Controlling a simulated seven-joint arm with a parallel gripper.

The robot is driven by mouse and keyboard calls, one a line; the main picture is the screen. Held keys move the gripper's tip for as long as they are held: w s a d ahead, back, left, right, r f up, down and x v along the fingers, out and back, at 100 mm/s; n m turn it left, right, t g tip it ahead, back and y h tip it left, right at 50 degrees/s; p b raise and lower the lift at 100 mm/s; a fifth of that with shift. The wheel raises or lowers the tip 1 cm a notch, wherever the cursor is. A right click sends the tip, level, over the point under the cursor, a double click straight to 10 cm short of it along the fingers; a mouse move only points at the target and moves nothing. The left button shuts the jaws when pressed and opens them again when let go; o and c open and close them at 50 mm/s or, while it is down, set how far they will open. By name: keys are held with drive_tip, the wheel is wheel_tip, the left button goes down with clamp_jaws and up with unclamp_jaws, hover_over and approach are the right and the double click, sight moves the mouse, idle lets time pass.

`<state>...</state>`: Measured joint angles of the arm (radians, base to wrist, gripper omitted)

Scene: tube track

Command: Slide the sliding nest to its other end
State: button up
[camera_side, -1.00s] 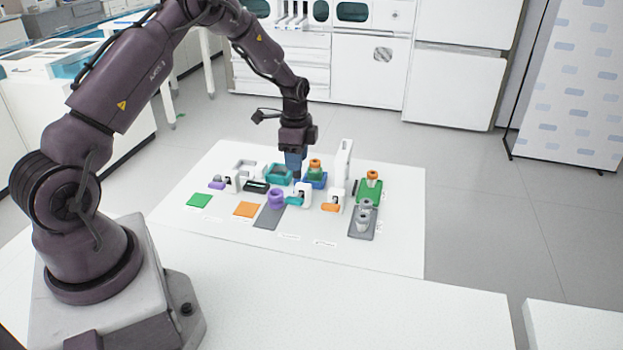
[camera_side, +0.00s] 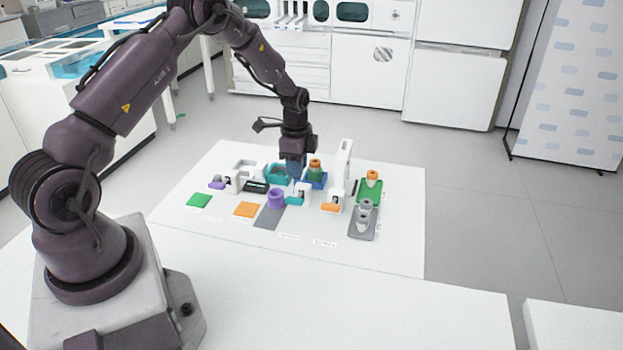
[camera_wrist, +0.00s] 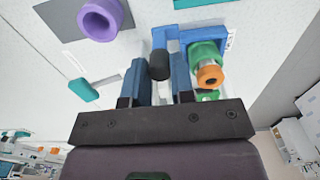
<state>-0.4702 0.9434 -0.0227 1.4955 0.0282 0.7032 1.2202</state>
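The sliding nest is a green holder (camera_wrist: 203,52) with an orange-topped piece (camera_wrist: 210,76) in it. It sits on a blue frame (camera_wrist: 187,36) in the wrist view. In the side view the nest (camera_side: 316,174) is at the back middle of the white board. A black-capped post (camera_wrist: 160,65) stands up at the frame's left end in the wrist view. My gripper (camera_wrist: 160,72) points down there with its blue fingers apart, one on each side of the post's cap. Contact with the cap cannot be made out. In the side view, my gripper (camera_side: 295,175) hides part of the frame.
A purple ring (camera_side: 275,199) stands on a grey plate in front. A teal-and-white fixture (camera_side: 298,194) is close in front of my gripper. The board's front strip is mostly clear.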

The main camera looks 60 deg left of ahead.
drive_tip(key=shift+w+d, duration=2.7)
drive_tip(key=shift+w, duration=0.05)
